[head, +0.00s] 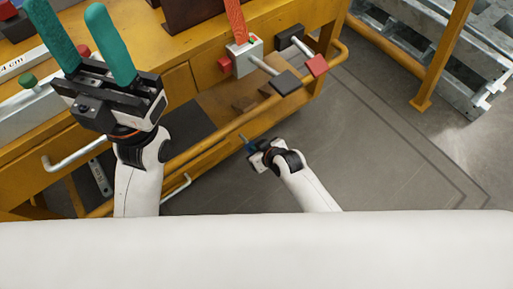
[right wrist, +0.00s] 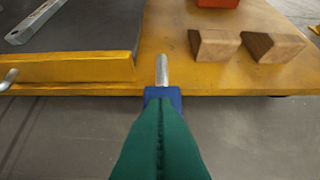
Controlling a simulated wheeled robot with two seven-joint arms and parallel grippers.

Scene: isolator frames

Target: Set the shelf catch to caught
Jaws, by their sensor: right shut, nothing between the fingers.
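A small blue block with a metal pin (right wrist: 162,72), which looks like the shelf catch, is at the front edge of the yellow shelf (right wrist: 210,80) in the right wrist view. The pin points toward the shelf and overlaps its edge in the picture; whether it is seated I cannot tell. My right gripper (right wrist: 158,108) has its green fingers shut, with nothing between them, and its tips overlap the blue block; contact is unclear. In the head view the blue block (head: 250,145) is small beside my right wrist. My left gripper (head: 97,35) is open and empty, with teal fingers spread above the bench.
Wooden blocks (right wrist: 275,46) and a metal bar (right wrist: 35,20) on a dark mat lie on the shelf. A yellow handrail (head: 215,130) runs along the bench front. Levers with black (head: 286,82) and red (head: 316,66) ends stick out above. Grey floor (head: 390,150) is free at right.

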